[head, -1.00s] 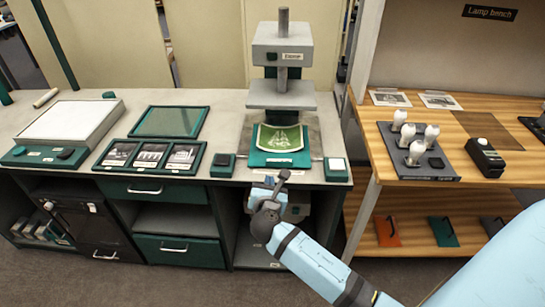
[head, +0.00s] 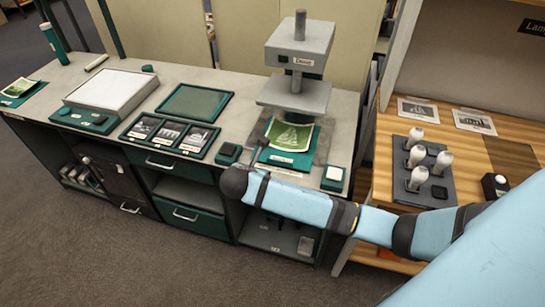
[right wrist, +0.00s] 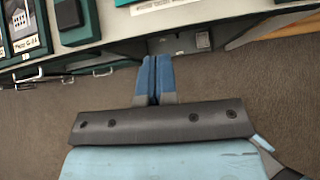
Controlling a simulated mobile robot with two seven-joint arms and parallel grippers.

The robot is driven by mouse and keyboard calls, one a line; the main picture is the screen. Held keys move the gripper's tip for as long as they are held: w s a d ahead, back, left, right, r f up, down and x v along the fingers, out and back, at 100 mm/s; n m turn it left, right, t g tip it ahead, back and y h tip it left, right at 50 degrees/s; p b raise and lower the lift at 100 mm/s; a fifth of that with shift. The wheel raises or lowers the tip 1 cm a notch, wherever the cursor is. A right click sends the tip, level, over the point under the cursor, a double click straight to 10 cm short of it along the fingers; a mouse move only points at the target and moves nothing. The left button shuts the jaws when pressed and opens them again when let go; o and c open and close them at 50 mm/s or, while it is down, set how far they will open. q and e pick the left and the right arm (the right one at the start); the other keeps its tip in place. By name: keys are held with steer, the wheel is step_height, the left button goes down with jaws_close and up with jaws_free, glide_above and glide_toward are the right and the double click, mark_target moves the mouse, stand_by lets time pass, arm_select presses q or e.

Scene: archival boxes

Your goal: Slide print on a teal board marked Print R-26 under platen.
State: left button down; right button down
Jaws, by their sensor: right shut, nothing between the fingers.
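A green print with a pale ship picture (head: 292,133) lies on a teal board (head: 283,158) on the press bed, with a label too small to read. The grey platen (head: 294,97) is raised above the bed. The print sticks out in front of it; I cannot tell how far its back edge reaches under. A second green print on a teal board (head: 20,88) lies at the bench's far left. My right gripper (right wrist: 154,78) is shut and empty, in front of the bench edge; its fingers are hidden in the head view. My left gripper is not in view.
A light panel (head: 112,92), a green framed tray (head: 195,103) and a three-picture tray (head: 170,134) stand left of the press. Small boxes (head: 229,153) and (head: 333,178) flank the board. The wooden lamp bench (head: 470,140) is at right. The floor in front is clear.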

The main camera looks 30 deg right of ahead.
mark_target(273, 162)
steer(key=x, duration=0.7)
steer(key=d+r+b+x, duration=0.1)
steer(key=x, duration=0.3)
steer(key=shift+w+d+f, duration=0.15)
steer(key=shift+w+d, duration=0.55)
steer(key=shift+d, duration=0.1)
